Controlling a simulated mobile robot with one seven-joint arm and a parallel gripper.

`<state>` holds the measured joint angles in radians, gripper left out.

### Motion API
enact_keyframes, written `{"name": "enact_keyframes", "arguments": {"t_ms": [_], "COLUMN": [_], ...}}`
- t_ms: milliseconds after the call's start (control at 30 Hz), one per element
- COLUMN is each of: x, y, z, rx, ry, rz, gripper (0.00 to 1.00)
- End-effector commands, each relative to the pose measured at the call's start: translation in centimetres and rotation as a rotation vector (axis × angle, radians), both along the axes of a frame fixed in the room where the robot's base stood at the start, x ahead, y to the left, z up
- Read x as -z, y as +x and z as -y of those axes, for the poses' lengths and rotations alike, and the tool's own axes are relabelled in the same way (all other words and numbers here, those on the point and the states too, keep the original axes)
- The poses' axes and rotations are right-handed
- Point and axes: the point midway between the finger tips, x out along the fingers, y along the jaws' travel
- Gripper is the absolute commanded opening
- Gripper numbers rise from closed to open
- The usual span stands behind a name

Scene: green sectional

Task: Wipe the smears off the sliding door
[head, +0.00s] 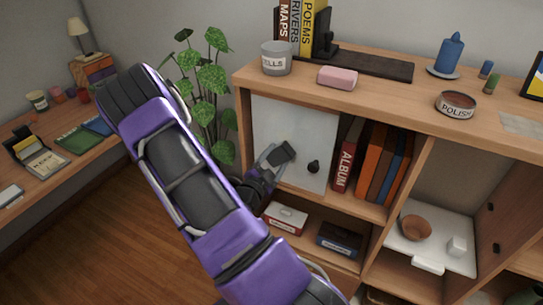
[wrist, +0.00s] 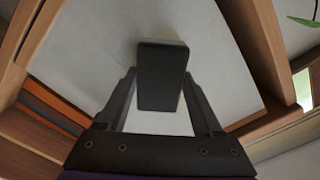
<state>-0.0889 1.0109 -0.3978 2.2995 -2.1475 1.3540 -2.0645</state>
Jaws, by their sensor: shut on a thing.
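The sliding door (head: 293,125) is a pale grey-white panel with a round black knob (head: 313,167), covering the left upper bay of the wooden shelf unit. My gripper (head: 271,163) is in front of its lower left part. It is shut on a dark grey block (head: 282,153). In the wrist view the block (wrist: 161,75) sits between both fingertips, against the pale door face (wrist: 225,65). I cannot tell whether the block touches the door. No smears can be made out on the door; my gripper and the block hide part of it.
The shelf top holds a grey cup (head: 276,59), a pink block (head: 337,77), a polish tin (head: 456,103) and a blue candle (head: 450,54). Books (head: 380,160) stand right of the door. Boxes (head: 286,217) lie below. A leafy plant (head: 203,75) stands left, near a desk (head: 50,165).

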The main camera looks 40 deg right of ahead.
Motion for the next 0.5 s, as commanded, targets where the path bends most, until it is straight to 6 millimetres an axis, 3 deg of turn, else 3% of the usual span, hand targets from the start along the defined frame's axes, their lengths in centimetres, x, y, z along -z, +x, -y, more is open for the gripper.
{"name": "enact_keyframes", "arguments": {"t_ms": [300, 500], "x": [0.0, -0.2], "y": [-2.4, -2.7], "z": [1.1, 1.3], "rx": [0.001, -0.001], "ry": [0.000, -0.001], "rz": [-0.003, 0.000], "gripper": [0.23, 0.23]}}
